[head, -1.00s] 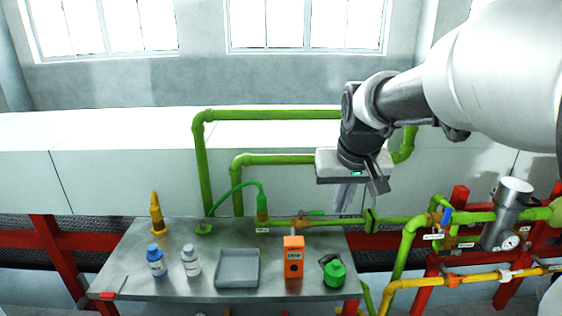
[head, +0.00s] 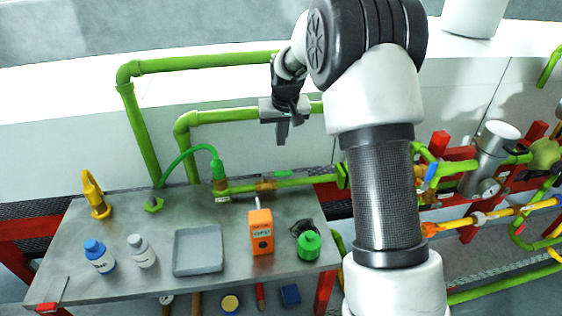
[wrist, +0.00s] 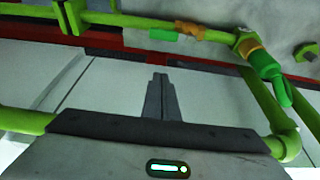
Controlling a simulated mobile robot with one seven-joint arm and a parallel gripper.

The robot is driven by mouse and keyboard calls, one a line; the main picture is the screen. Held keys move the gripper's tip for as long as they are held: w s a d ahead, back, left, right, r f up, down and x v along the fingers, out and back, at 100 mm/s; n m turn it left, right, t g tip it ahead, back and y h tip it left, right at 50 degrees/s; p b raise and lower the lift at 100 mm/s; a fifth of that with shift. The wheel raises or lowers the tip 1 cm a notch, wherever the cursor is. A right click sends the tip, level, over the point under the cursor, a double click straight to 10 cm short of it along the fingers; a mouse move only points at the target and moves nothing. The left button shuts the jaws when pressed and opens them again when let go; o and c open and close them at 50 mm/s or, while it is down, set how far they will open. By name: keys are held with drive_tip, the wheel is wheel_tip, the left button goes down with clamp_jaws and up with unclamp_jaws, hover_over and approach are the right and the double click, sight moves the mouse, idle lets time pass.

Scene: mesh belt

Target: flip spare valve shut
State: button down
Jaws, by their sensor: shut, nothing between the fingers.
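A brass valve (head: 265,185) with a short green lever (head: 281,174) sits on the green pipe along the table's back edge. The lever lies roughly along the pipe. In the wrist view the brass body (wrist: 190,29) and green lever (wrist: 163,35) show beyond the fingertips. A blue-handled valve (head: 431,174) stands on the pipes at right. I cannot read which label marks the spare valve. My gripper (head: 283,138) is shut and empty, above and behind the green-lever valve, apart from it. Its closed fingers (wrist: 160,82) point towards the pipe in the wrist view.
The steel table (head: 200,283) holds a grey tray (head: 198,262), an orange box (head: 261,233), a green-capped container (head: 309,245), two bottles and a yellow fitting (head: 95,195). A green hose (head: 185,155) arches left of the valve. Green pipes (head: 215,116) rise behind.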

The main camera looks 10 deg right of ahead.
sight(277, 174)
wheel_tip(277, 174, down, 9)
drive_tip(key=shift+s+f+p, duration=0.2)
drive_tip(key=shift+s+p, duration=0.15)
drive_tip(key=shift+p, duration=0.05)
idle(0.4)
